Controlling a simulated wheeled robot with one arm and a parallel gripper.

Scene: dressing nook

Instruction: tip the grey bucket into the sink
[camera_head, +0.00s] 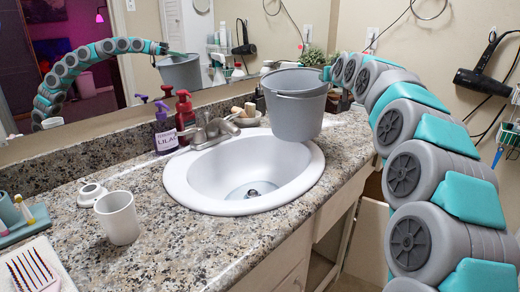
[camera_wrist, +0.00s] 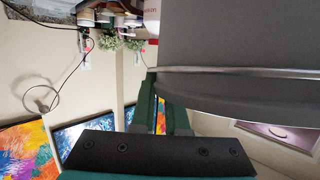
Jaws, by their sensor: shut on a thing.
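The grey bucket (camera_head: 295,112) hangs over the right back part of the sink (camera_head: 177,180), roughly upright, with its handle down across its front. Its inside is mostly hidden in the head view. The white oval sink is set in the speckled counter; its drain shows and its basin looks empty. My gripper (camera_head: 327,74) is at the bucket's right rim, shut on it, and mostly hidden behind my arm and the bucket. In the wrist view the dark green fingers (camera_wrist: 162,112) meet the grey bucket wall (camera_wrist: 235,45), which fills the upper right.
The faucet (camera_head: 214,130) stands behind the sink, left of the bucket. Purple (camera_head: 165,132) and red (camera_head: 184,115) pump bottles stand beside it. A white cup (camera_head: 118,217) is on the left counter. A hair dryer (camera_head: 482,77) hangs on the right wall. The mirror reflects my arm.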

